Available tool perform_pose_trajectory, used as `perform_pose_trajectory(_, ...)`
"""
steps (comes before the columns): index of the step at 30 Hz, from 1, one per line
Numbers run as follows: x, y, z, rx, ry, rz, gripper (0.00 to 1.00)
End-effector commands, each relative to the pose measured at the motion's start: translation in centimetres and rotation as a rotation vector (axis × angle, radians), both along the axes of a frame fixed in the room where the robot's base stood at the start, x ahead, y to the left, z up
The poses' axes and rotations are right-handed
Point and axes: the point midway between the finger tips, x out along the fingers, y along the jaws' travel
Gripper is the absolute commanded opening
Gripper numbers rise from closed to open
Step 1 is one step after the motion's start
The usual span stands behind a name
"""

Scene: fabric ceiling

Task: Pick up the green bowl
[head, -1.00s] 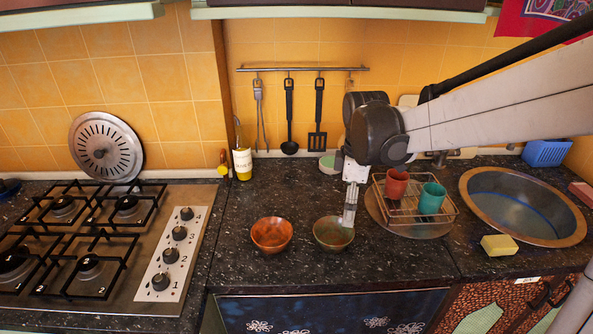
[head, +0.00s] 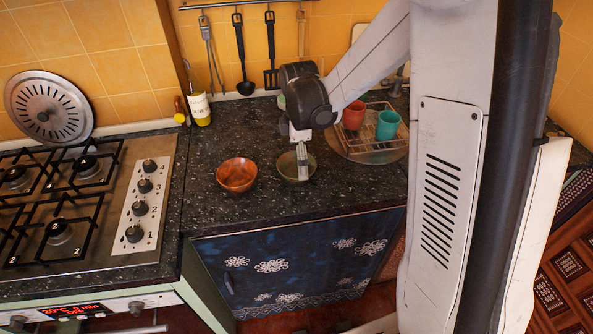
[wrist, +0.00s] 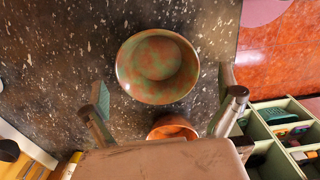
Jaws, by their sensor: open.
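The green bowl (head: 288,170), mottled with orange-brown, stands upright on the dark speckled counter, right of the orange-brown bowl (head: 237,175). My gripper (head: 302,161) points down at the green bowl and overlaps its right part in the head view. In the wrist view the green bowl (wrist: 158,62) lies beyond my open gripper (wrist: 163,84), between the lines of its two fingers. The fingers are spread wider than the bowl and hold nothing. Whether they touch the rim cannot be told. The orange-brown bowl (wrist: 172,128) is partly hidden by the gripper body.
A wire rack (head: 375,146) with a red cup (head: 353,115) and a teal cup (head: 387,125) stands to the right. The counter's front edge is near the bowls.

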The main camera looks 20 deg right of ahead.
Motion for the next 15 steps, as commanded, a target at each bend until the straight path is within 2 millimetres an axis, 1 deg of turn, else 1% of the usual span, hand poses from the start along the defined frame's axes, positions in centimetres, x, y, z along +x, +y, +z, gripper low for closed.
perform_pose_trajectory(5,0.2,0.1,-1.0,0.000,0.000,0.000,1.00)
perform_pose_trajectory(15,0.6,0.3,-4.7,0.000,0.000,0.000,1.00)
